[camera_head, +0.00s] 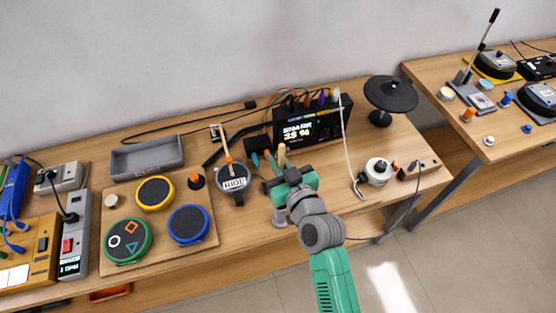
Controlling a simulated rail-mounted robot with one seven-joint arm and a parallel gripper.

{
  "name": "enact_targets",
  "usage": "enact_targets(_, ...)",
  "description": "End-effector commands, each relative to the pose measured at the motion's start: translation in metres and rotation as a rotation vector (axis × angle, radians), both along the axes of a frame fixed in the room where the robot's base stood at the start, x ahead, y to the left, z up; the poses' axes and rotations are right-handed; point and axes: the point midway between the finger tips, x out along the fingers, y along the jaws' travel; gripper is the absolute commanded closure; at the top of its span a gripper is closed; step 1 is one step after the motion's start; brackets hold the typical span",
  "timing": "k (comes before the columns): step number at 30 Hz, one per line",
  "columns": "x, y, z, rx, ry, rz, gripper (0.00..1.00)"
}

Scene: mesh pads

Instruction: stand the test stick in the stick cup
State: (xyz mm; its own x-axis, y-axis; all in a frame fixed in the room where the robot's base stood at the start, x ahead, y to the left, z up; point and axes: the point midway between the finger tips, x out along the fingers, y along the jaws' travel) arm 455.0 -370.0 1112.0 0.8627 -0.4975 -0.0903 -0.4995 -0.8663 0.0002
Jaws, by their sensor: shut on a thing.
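My gripper (280,178) is over the middle of the table, in front of the black display box. It is shut on a pale tan stick, which I take to be the test stick (281,154). The stick's upper end points up beyond the green gripper body; its lower part is hidden. A pale grey cylinder (281,218), possibly the stick cup, shows just below the gripper near the table's front edge. The gripper covers much of it, so I cannot tell whether the stick touches it.
A round gauge (233,178) with another tan stick (226,143) above it stands left of the gripper. The display box (309,122) is behind. A board (115,256) carries coloured pads. A white round device (377,172) and a black cymbal-like disc (391,94) are right.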

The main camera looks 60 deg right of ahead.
Motion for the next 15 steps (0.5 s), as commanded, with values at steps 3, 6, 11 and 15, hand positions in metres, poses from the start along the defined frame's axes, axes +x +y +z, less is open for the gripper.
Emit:
enact_targets(3, 0.0, 0.0, -0.02, 0.0, 0.0, 0.0, 1.0)
enact_targets(6, 0.0, 0.0, -0.032, 0.0, 0.0, 0.0, 1.0)
enact_targets(11, 0.0, 0.0, -0.051, 0.0, 0.0, 0.0, 1.0)
enact_targets(15, 0.0, 0.0, -0.062, 0.0, -0.001, 0.0, 1.0)
